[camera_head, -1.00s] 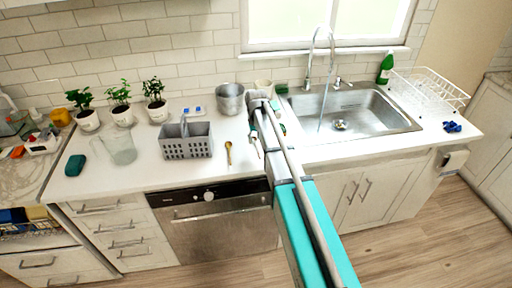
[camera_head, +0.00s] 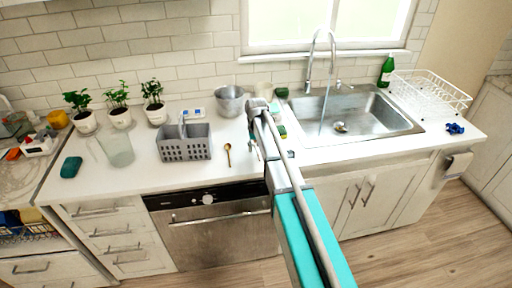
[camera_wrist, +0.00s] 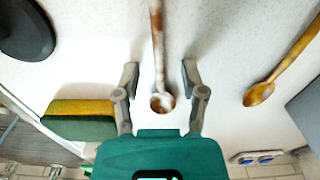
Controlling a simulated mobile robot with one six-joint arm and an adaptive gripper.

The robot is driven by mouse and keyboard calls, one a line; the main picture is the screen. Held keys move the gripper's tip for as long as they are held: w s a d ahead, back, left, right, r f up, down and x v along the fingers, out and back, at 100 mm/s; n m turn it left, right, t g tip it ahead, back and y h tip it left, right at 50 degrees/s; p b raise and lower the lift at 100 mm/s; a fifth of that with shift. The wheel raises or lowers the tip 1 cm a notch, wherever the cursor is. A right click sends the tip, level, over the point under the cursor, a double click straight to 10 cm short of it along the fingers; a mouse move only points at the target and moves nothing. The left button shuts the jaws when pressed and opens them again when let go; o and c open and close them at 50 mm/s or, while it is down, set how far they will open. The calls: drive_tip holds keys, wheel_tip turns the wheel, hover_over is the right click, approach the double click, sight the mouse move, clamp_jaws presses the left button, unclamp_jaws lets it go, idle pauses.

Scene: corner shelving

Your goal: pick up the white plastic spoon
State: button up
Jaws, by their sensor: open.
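In the wrist view a pale spoon with brownish patches (camera_wrist: 157,45) lies on the white counter, its handle running to the top edge. It is the nearest match to the white plastic spoon, though its colour looks mottled. My gripper (camera_wrist: 160,66) is open, with one finger on each side of the handle and the bowl close to the palm. I cannot tell the height of the fingers above the counter. In the head view my gripper (camera_head: 258,143) is over the counter left of the sink, and my arm hides most of that spot.
A golden spoon (camera_wrist: 262,93) lies to one side, also in the head view (camera_head: 228,153). A yellow-green sponge (camera_wrist: 82,118) and a dark round object (camera_wrist: 25,30) lie opposite. A grey caddy (camera_head: 185,148), metal pot (camera_head: 231,101) and sink (camera_head: 350,115) stand around.

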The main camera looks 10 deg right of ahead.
sight(256, 148)
clamp_jaws()
drive_tip(key=shift+r, duration=0.15)
idle(0.4)
wheel_tip(256, 148, up, 3)
drive_tip(key=p, duration=0.3)
drive_tip(key=s+d+r+p, duration=0.3)
drive_tip(key=s+r+p, duration=0.6)
drive_tip(key=s, duration=0.4)
drive_tip(key=shift+s+r+p, duration=0.35)
drive_tip(key=shift+p, duration=0.15)
drive_tip(key=shift+d, duration=0.1)
